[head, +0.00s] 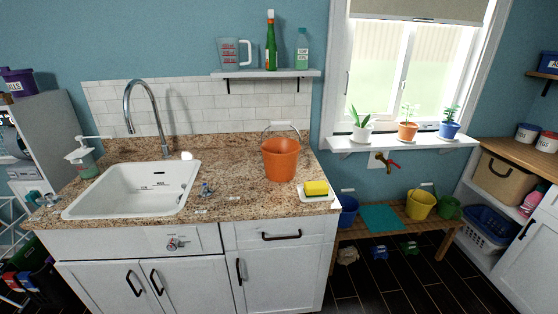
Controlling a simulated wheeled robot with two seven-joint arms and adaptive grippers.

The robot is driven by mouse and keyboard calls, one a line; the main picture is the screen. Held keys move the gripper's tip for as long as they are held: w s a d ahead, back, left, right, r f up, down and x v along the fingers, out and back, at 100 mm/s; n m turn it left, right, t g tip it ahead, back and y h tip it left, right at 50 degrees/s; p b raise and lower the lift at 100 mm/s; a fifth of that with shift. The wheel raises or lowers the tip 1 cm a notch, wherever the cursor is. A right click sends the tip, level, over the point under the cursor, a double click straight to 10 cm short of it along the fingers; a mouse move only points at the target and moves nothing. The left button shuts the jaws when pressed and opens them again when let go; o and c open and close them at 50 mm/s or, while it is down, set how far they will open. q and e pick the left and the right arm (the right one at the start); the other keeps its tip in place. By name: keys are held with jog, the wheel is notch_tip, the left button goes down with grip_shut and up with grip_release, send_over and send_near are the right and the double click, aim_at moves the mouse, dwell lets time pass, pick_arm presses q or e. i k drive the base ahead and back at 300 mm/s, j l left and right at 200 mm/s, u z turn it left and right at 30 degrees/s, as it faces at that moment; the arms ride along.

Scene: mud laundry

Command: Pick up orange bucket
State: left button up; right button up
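The orange bucket (280,160) stands upright on the granite counter (235,178), to the right of the sink. Its thin handle (281,126) is raised above the rim. A yellow sponge on a white dish (318,196) lies close to its right, near the counter's front right corner. Neither of my grippers shows in the head view.
A white sink (135,190) with a tall faucet (146,115) fills the left of the counter. A shelf (265,74) with a measuring jug and bottles hangs above the bucket. A wooden bench (400,229) with a yellow bucket (420,204) stands to the right. Small items lie beside the sink.

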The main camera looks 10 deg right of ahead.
aim_at(280, 155)
jog(key=i+j+u, duration=0.2)
jog(key=u, duration=0.15)
jog(key=i+u, duration=0.3)
jog(key=i, duration=0.15)
jog(key=i+u, duration=0.35)
jog(key=k+z, duration=0.15)
jog(key=z, duration=1.35)
